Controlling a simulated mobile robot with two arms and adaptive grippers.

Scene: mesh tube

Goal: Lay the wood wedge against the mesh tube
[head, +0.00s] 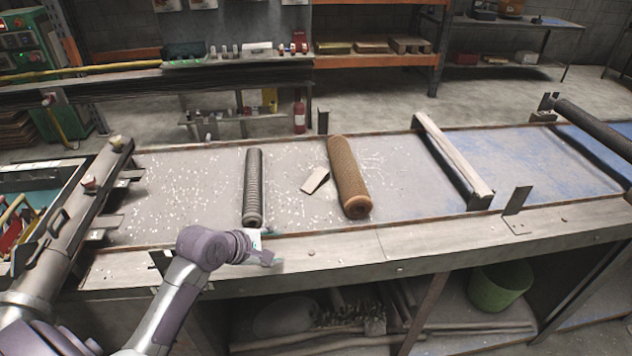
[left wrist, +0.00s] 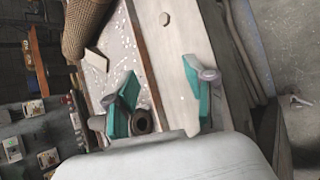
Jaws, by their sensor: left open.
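The mesh tube (head: 347,175) is a brown, woven-looking roll lying lengthwise on the bench; its lower part shows at the top of the left wrist view (left wrist: 86,25). The pale wood wedge (head: 315,180) lies tilted just left of it, with a small gap between them. The wedge also shows in the left wrist view (left wrist: 96,59). My left gripper (head: 264,252) is open and empty above the bench's front edge, below and left of the wedge. Its teal-padded fingers (left wrist: 160,97) stand apart in the left wrist view. My right gripper is not in view.
A grey ribbed tube (head: 253,187) lies left of the wedge, its near end close to my left gripper. A pale bar (head: 453,160) crosses the bench at right. White specks litter the bench top (head: 190,190).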

